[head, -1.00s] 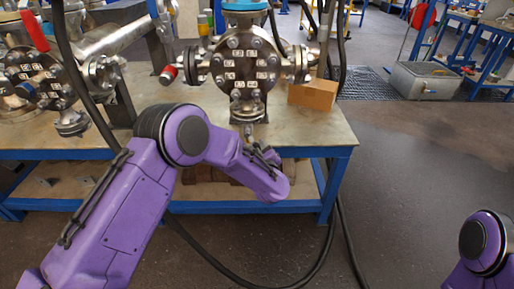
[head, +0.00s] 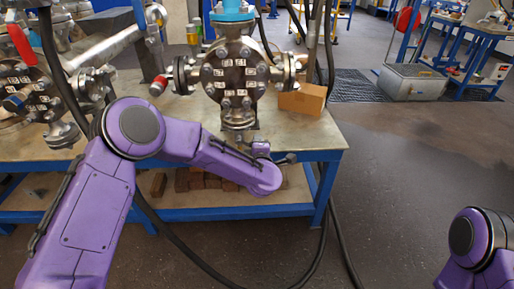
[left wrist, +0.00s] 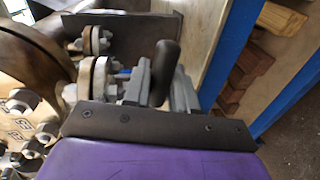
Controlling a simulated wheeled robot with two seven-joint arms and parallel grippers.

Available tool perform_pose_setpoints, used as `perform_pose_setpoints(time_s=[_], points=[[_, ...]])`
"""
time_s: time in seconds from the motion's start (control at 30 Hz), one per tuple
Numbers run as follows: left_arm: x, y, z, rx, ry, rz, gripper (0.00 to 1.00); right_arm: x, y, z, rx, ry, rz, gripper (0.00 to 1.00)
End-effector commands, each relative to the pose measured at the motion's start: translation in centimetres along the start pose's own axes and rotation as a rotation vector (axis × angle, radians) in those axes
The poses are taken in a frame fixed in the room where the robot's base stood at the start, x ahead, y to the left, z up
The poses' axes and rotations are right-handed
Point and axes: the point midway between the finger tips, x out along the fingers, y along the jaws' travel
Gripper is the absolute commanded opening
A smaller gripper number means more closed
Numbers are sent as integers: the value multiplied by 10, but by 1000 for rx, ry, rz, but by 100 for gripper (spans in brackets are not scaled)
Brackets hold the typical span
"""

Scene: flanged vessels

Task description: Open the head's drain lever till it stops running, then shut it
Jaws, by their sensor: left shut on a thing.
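The head (head: 235,75) is a round, bolted steel vessel end with white labels, standing on the bench in the head view. Its lower outlet (head: 239,120) points down near the bench's front edge. My left gripper (head: 262,149) is in front of and to the right of this outlet, partly hidden by my purple wrist. In the left wrist view the gripper's grey fingers (left wrist: 160,85) are shut on the black drain lever (left wrist: 165,68). The lever's angle and any running liquid cannot be made out. My right gripper is out of view; only part of that arm shows.
A cardboard box (head: 302,99) stands on the bench (head: 310,130) right of the head. A red-tipped side fitting (head: 159,85) and another flanged vessel (head: 25,90) are to the left. Black hoses hang at the bench's front.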

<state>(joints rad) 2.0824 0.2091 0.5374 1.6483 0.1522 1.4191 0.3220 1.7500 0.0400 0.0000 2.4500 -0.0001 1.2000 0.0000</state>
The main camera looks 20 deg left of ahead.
Motion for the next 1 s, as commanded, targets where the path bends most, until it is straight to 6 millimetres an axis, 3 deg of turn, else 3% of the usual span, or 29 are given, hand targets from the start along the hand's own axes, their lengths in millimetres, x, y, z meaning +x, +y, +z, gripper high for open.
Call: perform_pose_setpoints(time_s=[0.77,0.8,0.83,1.0], points=[[-2,6,0,-95,-21,0,0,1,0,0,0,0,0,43],[-2,6,0,-95,-21,0,36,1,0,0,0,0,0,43],[-2,6,0,-95,-21,0,45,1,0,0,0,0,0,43],[-1,6,0,-94,-20,0,45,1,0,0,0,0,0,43]])
